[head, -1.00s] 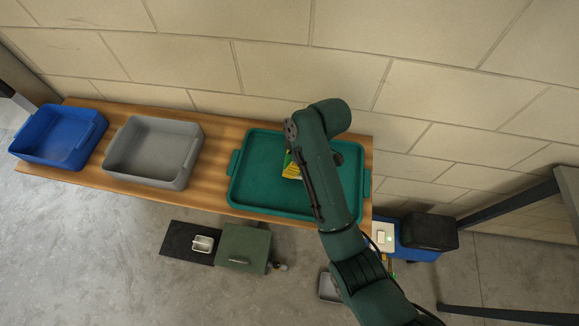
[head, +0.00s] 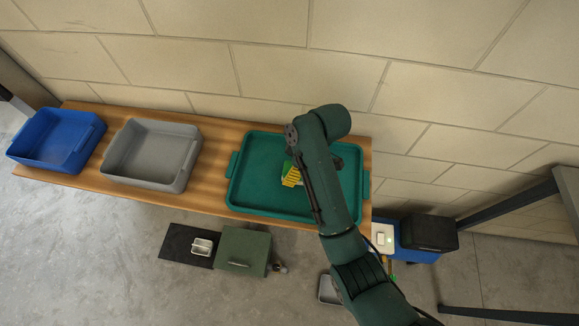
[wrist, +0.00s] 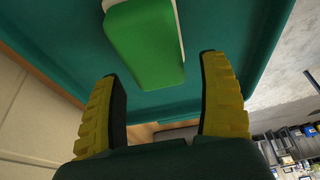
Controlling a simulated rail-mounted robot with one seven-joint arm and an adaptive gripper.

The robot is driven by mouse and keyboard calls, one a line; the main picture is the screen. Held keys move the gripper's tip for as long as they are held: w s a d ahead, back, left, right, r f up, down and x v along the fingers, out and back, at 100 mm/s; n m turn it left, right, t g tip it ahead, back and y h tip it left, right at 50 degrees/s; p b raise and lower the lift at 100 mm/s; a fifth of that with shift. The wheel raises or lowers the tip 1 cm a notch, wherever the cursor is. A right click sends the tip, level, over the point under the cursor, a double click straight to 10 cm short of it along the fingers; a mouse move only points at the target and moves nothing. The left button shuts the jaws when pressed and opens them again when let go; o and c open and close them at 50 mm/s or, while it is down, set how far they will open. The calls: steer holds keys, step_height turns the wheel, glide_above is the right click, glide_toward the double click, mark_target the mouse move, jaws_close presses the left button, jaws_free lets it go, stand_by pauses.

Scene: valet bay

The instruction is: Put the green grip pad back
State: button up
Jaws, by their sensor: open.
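The green grip pad (wrist: 145,45) shows in the wrist view as a bright green block with a pale edge, over the teal tray (wrist: 225,65). My gripper (wrist: 158,70) is open, its two yellow ribbed fingers apart with nothing between them. The pad is just beyond the fingertips, toward the top of the view. In the head view my gripper's yellow fingers (head: 291,175) are over the middle of the teal tray (head: 262,165). My arm hides much of that area, so I cannot clearly make out the pad there.
A grey bin (head: 150,155) and a blue bin (head: 57,140) stand to the left on the wooden shelf (head: 212,175). A green box (head: 243,251) and a dark mat (head: 185,243) with a small pale dish (head: 202,246) lie below. The wall runs close behind the shelf.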

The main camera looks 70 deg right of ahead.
steer(key=p+v, duration=0.5)
steer(key=v, duration=0.5)
steer(key=shift+r, duration=0.25)
steer(key=w+a+r+t+h, duration=0.2)
steer(key=w+a+r+t, duration=0.25)
steer(key=w+r, duration=0.4)
steer(key=w+a+r+t+h, duration=0.25)
steer(key=w+a+r, duration=0.25)
steer(key=w+r, duration=0.35)
steer(key=s+a+r+m+t+y, duration=0.1)
steer(key=a+r+t, duration=0.4)
steer(key=a+r, duration=0.4)
steer(key=s+a+r+m+t+y, duration=0.1)
steer(key=s+a+r+t+y, duration=0.1)
steer(key=a+r+t, duration=0.4)
steer(key=a+r, duration=0.4)
steer(key=r, duration=0.5)
steer(key=shift+a+m, duration=0.3)
